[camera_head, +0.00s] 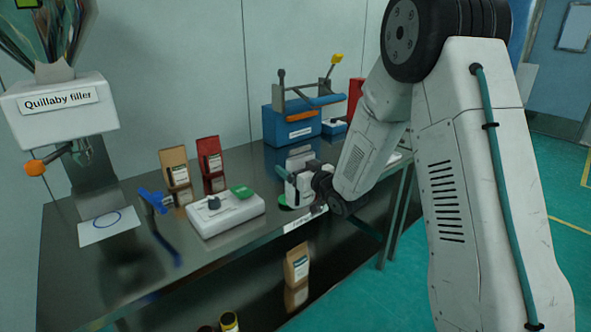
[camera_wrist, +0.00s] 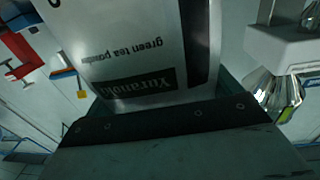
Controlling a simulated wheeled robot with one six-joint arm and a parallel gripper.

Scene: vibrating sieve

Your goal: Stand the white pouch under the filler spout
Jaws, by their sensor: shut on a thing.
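The white pouch (camera_wrist: 140,50) fills much of the wrist view, with a dark label and "green tea powder" print appearing upside down. My gripper (camera_wrist: 165,118) is shut on it. In the head view my gripper (camera_head: 318,182) is at the table's front edge, right of the white scale, and the pouch (camera_head: 299,188) shows small and partly hidden there. The Quillaby filler (camera_head: 60,112) stands at the far left, well away from my gripper. Its spout (camera_head: 84,152) hangs over a white card with a circle (camera_head: 108,226), which is bare.
On the table (camera_head: 110,270) are a white scale (camera_head: 225,213) with a green item, a blue tool (camera_head: 154,201), a tan pouch (camera_head: 177,170), a red pouch (camera_head: 211,160) and a blue machine (camera_head: 291,126). A tan pouch (camera_head: 297,264) stands on the lower shelf.

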